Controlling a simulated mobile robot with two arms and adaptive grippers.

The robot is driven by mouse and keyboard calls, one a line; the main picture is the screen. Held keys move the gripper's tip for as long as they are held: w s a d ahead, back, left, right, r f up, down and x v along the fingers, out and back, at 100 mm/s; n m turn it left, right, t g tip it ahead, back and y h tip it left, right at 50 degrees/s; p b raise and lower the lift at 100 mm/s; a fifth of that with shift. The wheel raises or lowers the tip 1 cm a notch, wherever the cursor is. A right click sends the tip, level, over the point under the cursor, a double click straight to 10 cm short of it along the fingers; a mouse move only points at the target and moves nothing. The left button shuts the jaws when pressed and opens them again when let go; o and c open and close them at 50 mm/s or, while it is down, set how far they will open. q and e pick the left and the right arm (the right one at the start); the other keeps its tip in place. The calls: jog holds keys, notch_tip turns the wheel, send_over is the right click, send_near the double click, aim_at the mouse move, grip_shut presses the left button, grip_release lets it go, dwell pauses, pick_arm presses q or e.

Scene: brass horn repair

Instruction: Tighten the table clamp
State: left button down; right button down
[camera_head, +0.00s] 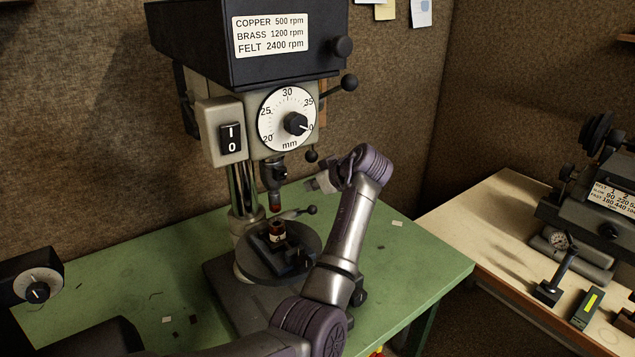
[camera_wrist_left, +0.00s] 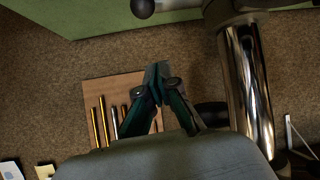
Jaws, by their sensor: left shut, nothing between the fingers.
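The drill press (camera_head: 240,120) stands on a green bench. Below its chuck (camera_head: 274,175) is a round table (camera_head: 256,268) bearing a black vise that holds a small dark red-banded piece. A short lever with a black ball knob (camera_head: 312,210), possibly the table clamp, shows beside the column above the table. A black ball on a lever (camera_wrist_left: 143,8) also shows at the top of the left wrist view. My left gripper (camera_head: 325,181) is right of the chuck, above and apart from that lever. Its fingers (camera_wrist_left: 157,82) are shut and empty. My right gripper is out of view.
The chrome column (camera_wrist_left: 250,85) is close beside the fingers in the left wrist view. A board with several rods (camera_wrist_left: 100,95) hangs on the wall. The green bench (camera_head: 420,262) is mostly clear right of the press. A pale bench (camera_head: 480,215) with another machine stands at right.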

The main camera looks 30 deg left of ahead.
pick_arm(q)
jog(key=p, duration=0.2)
send_over(304, 211)
notch_tip(304, 211, down, 3)
jog(key=d+f+p, duration=0.1)
jog(key=s+d+f+p, duration=0.1)
jog(key=p, duration=0.1)
jog(key=shift+d+f, duration=0.35)
jog(key=shift+d, duration=0.05)
jog(key=shift+s, duration=0.1)
jog(key=shift+f, duration=0.15)
jog(key=shift+a, duration=0.1)
jog(key=shift+f, duration=0.1)
